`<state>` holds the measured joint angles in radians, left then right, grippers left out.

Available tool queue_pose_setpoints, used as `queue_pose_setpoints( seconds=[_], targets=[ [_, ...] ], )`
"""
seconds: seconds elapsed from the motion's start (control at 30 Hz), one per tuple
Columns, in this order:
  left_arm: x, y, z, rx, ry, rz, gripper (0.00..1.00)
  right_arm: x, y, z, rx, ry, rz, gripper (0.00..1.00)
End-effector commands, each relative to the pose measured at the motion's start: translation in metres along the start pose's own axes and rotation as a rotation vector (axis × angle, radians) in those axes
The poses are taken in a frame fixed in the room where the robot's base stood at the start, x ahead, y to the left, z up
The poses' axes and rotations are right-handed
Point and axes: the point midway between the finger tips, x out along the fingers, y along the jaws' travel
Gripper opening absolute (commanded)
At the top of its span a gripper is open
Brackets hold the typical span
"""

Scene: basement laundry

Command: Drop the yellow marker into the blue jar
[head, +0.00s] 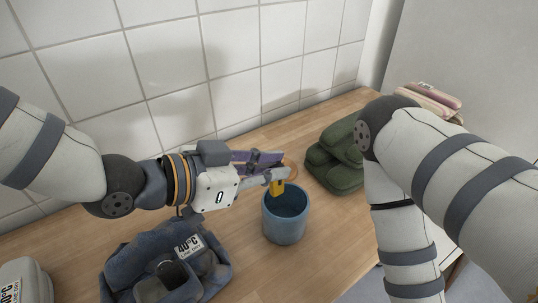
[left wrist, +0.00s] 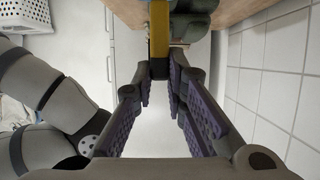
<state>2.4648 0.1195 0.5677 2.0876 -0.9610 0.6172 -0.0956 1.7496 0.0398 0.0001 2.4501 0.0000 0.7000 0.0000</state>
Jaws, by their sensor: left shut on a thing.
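The yellow marker (head: 278,187) is held upright between the fingertips of my left gripper (head: 272,172). In the left wrist view the marker (left wrist: 159,32) stands between the purple-padded fingers of my left gripper (left wrist: 159,75), which are shut on it. The blue jar (head: 285,223) stands upright on the wooden counter, open at the top. In the head view the marker's lower end overlaps the back of the jar's mouth; I cannot tell whether it is below the rim. My right gripper is out of view; only my right arm shows.
A dark blue folded garment (head: 130,267) with a tag lies left of the jar. Green folded cloth (head: 337,160) lies behind it to the right. A light grey item (head: 25,281) sits at the lower left. The tiled wall (head: 175,65) bounds the counter (head: 325,224).

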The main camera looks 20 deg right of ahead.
Motion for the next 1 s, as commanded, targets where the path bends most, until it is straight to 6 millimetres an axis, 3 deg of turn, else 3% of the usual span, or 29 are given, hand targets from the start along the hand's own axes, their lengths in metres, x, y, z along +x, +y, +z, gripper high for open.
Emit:
queue_pose_setpoints(
  seconds=[0.17, 0.2, 0.3, 0.6, 0.67, 1.0],
  targets=[
    [-0.001, 0.0, -0.002, 0.003, 0.001, -0.001, 0.0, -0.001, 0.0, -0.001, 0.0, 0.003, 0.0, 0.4],
    [-0.001, 0.0, -0.002, 0.003, 0.001, -0.001, 0.19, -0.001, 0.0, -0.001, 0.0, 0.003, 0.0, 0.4],
    [-0.001, 0.0, -0.002, 0.003, 0.001, -0.001, 0.36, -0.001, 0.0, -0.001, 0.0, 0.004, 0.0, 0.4],
    [-0.004, 0.0, -0.002, 0.002, 0.001, -0.002, 0.36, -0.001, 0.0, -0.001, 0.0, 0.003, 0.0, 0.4],
    [-0.012, -0.001, -0.002, 0.002, 0.001, -0.004, 0.36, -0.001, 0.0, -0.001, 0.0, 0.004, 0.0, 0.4],
    [-0.099, -0.001, -0.003, 0.001, 0.005, -0.005, 0.36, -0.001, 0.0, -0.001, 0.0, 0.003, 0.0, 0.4]
  ],
)
